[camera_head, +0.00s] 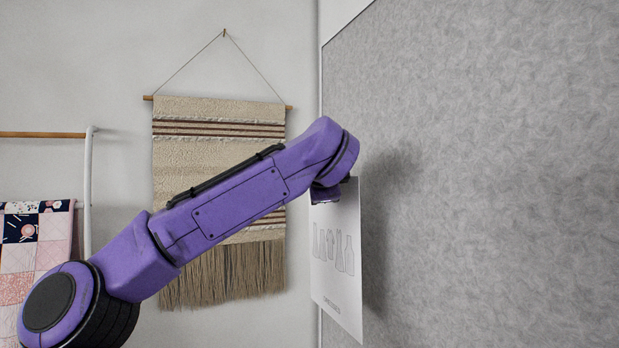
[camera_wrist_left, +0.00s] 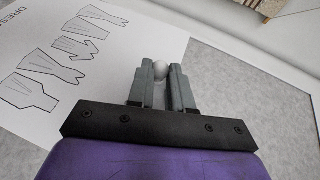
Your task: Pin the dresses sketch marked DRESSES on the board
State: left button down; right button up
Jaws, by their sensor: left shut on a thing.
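The white dresses sketch (camera_head: 337,255) hangs at the left part of the grey board (camera_head: 500,180), with outlined dresses and a small caption low on it. In the left wrist view the sketch (camera_wrist_left: 110,90) shows dress outlines and part of the word DRESSES. I cannot tell whether the sheet touches the board.
A woven wall hanging (camera_head: 215,150) hangs on the wall behind my left arm. A patchwork quilt (camera_head: 36,250) hangs on a rack at the far left. The board right of the sketch is bare.

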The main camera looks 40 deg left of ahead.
pick_arm(q)
jog(key=w+d+p, duration=0.4)
jog(key=w+p, duration=0.1)
jog(key=w, duration=0.3)
jog(key=shift+w, duration=0.15)
jog(key=shift+w+d+r+p, duration=0.1)
jog(key=shift+w+d+p, duration=0.15)
jog(key=shift+p, duration=0.15)
dwell(1.0)
jog(key=c, duration=1.3)
grip_release()
jog(key=o, duration=0.4)
jog(key=shift+w, duration=0.15)
jog(key=shift+c, duration=0.2)
